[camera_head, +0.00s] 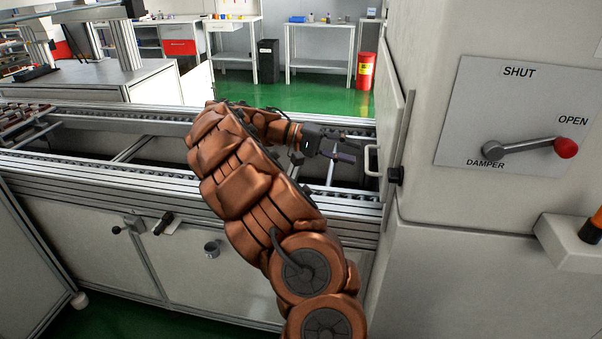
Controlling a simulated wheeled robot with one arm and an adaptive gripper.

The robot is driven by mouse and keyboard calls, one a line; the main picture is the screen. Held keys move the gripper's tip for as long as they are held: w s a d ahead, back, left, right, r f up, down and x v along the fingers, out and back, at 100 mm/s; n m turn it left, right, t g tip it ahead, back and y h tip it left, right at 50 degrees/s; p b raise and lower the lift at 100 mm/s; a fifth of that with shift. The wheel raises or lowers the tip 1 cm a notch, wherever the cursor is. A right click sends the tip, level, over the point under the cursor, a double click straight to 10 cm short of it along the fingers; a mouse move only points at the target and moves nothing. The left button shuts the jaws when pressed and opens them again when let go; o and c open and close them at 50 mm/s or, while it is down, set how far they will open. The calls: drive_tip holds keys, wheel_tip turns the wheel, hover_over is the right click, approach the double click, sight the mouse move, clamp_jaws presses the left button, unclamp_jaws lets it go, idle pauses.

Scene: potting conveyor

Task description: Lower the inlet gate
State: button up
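The inlet gate (392,125) looks like a pale upright panel at the machine's left side, above the right end of the conveyor. A pale D-shaped handle (369,160) sticks out from it to the left. My gripper (360,148) points right at the handle with its dark fingers spread. It looks empty, and its fingertips are just left of and slightly above the handle. Whether a finger touches the handle cannot be told. The gate is seen at a steep angle, and its lower edge is not clear.
The conveyor (100,165) runs left to right behind my arm. The machine housing at right carries a damper lever (525,146) with a red knob, pointing toward OPEN. A small black block (396,175) sits at the housing's edge. Benches and a red bin (366,72) stand far back.

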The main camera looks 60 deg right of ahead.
drive_tip(key=a+r+n+t+p, duration=0.2)
drive_tip(key=a+t+p, duration=0.1)
drive_tip(key=a, duration=0.8)
drive_tip(key=a+r+n+t+y+p, duration=0.1)
drive_tip(key=a+r+n+t+p, duration=0.2)
drive_tip(key=a, duration=0.8)
drive_tip(key=shift+s+r+n+t+p, duration=0.3)
drive_tip(key=shift+t+p, duration=0.3)
drive_tip(key=shift+y, duration=0.3)
